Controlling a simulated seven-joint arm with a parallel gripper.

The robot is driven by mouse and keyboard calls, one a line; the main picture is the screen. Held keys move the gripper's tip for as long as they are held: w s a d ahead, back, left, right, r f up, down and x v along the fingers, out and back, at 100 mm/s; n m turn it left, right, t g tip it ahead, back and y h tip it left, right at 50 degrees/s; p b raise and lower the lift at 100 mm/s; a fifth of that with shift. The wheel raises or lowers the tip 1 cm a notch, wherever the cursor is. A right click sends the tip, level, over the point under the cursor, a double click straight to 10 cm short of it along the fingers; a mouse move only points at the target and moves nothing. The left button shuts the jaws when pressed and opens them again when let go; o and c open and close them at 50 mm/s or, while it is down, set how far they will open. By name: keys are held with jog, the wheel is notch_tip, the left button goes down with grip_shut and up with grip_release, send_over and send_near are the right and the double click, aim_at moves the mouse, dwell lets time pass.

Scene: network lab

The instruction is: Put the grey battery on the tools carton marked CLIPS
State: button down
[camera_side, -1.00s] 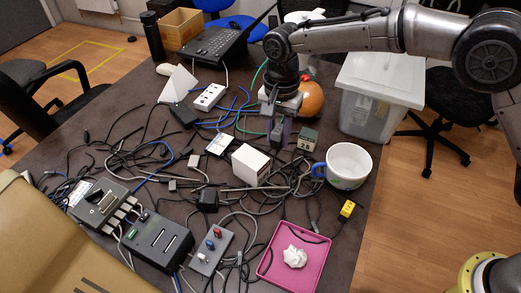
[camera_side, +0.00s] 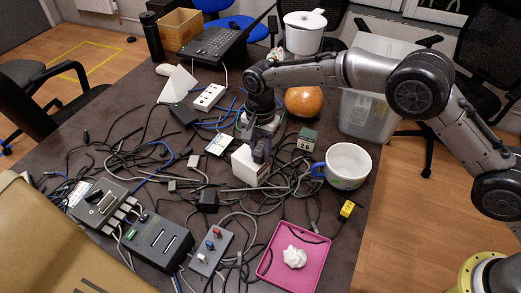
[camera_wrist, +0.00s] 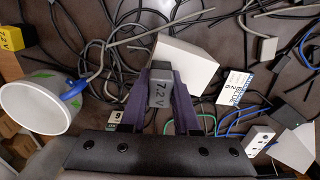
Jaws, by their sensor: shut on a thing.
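My gripper (camera_wrist: 161,75) is shut on the grey battery (camera_wrist: 160,88), which is marked 7.2V and sits between its dark fingers in the wrist view. In the side view my gripper (camera_side: 261,153) hangs over the table, overlapping the right part of a white carton (camera_side: 242,166). The white carton also shows in the wrist view (camera_wrist: 187,62), just beyond the battery. No CLIPS marking is readable on the sides I see. The gap between battery and carton is hard to judge.
Tangled cables cover the table around the white carton. A mug (camera_side: 347,166), a green battery-like block (camera_side: 307,140) and a yellow one (camera_side: 347,210) lie to its right. A pink tray (camera_side: 272,272) with crumpled paper is in front. An orange ball (camera_side: 304,101) is behind.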

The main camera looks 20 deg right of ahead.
aim_at(261, 146)
jog(key=shift+f, duration=0.1)
jog(key=c, duration=0.6)
grip_release()
jog(key=shift+c, duration=0.2)
notch_tip(261, 146, up, 12)
